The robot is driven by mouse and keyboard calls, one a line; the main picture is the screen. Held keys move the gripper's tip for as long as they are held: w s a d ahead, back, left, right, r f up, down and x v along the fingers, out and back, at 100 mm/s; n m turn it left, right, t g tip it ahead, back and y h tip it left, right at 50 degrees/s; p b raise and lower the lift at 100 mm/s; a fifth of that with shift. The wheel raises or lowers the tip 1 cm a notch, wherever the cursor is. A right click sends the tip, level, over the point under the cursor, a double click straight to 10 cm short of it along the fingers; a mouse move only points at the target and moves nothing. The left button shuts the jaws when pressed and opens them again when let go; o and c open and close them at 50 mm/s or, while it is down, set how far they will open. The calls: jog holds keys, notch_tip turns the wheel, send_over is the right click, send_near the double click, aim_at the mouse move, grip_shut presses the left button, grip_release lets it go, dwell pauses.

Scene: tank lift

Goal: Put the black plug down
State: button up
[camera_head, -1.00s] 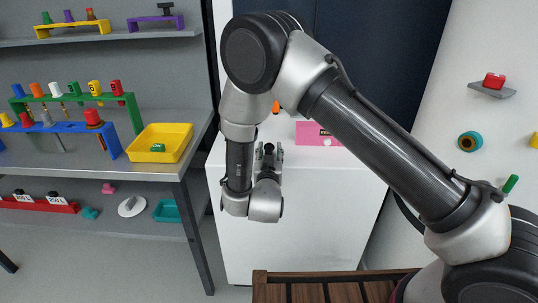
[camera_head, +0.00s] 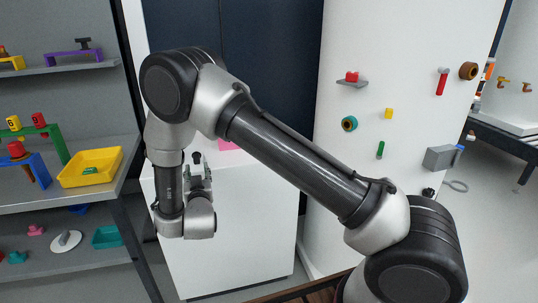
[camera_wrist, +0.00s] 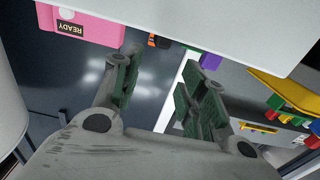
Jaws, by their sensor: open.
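My gripper (camera_head: 198,165) is in front of the white cabinet, partly hidden by my own wrist. In the wrist view, my gripper (camera_wrist: 160,82) has its two dark green-padded fingers apart, with nothing visible between them. A black T-shaped piece (camera_head: 82,44) stands on a purple stand (camera_head: 74,55) on the upper shelf at the left, far from my gripper. I cannot tell whether it is the black plug. No other clear black plug shows.
The white cabinet (camera_head: 240,225) stands by my gripper, with a pink box (camera_wrist: 90,28) on it. At left, a grey shelf holds a yellow tray (camera_head: 90,168) and coloured pieces on stands. A white column (camera_head: 400,60) with mounted parts stands at right.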

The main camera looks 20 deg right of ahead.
jog(key=w+d+r+g+y, duration=0.1)
jog(key=w+d+r+g, duration=0.1)
jog(key=d+r, duration=0.35)
jog(key=w+d+r+g+y, duration=0.2)
jog(key=r, duration=0.6)
jog(key=s+d+r+g, duration=0.2)
jog(key=s+d+r, duration=0.2)
jog(key=d+r, duration=0.1)
jog(key=s+d+r+g, duration=0.1)
jog(key=s+d+g, duration=0.1)
jog(key=s+d, duration=0.5)
jog(key=s+d+r+g+h, duration=0.1)
jog(key=s+d, duration=0.7)
jog(key=s, duration=1)
jog(key=s+d+r+g+h, duration=0.1)
jog(key=s+d+r+g, duration=0.2)
jog(key=s+d, duration=0.5)
jog(key=s+g, duration=0.1)
jog(key=s, duration=0.3)
jog(key=shift+s+r+g, duration=0.2)
jog(key=shift+r+g, duration=0.05)
jog(key=shift+g, duration=0.15)
